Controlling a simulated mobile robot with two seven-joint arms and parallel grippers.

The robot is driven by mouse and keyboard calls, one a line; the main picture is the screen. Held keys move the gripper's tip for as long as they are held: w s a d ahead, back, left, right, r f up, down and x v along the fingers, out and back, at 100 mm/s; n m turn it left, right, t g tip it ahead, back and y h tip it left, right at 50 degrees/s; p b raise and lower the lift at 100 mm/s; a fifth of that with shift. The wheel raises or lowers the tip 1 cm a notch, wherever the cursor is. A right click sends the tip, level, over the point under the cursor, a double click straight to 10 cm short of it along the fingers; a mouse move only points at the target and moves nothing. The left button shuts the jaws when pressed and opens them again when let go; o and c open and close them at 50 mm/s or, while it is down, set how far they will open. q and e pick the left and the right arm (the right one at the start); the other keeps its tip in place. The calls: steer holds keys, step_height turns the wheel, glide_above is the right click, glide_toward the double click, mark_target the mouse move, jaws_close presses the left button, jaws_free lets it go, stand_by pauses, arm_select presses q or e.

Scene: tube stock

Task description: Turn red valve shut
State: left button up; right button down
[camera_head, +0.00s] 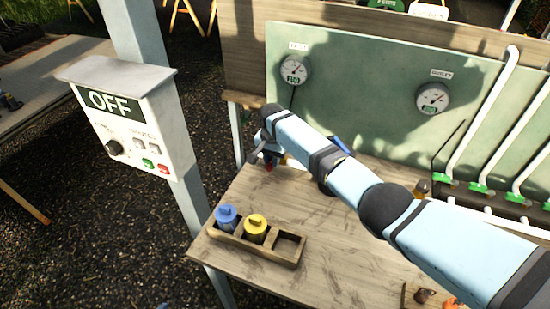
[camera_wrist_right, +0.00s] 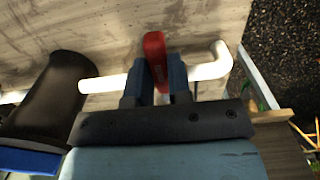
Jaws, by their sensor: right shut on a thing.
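The red valve handle (camera_wrist_right: 155,52) shows in the right wrist view, on a white pipe (camera_wrist_right: 207,71) that bends at its right end. The handle lies across the line of the pipe. My right gripper (camera_wrist_right: 155,68) is shut on the handle, with a dark blue finger on each side. In the head view my right gripper (camera_head: 266,153) is at the far left end of the workbench, partly hidden by my own arm. Only a small bit of red shows below it there. My left gripper is not in view.
A wooden tray (camera_head: 273,257) holding a blue and a yellow container sits on the workbench (camera_head: 335,265). A green panel (camera_head: 360,90) with two gauges stands behind. White pipes (camera_head: 483,115) run at the right. A control box (camera_head: 135,120) reading OFF hangs on a post at left.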

steer(key=shift+r, duration=0.1)
stand_by(0.3)
steer(key=c, duration=1)
jaws_free()
steer(key=shift+c, duration=0.2)
step_height(320, 180, up, 14)
steer(key=shift+b, duration=0.45)
steer(key=shift+f, duration=0.2)
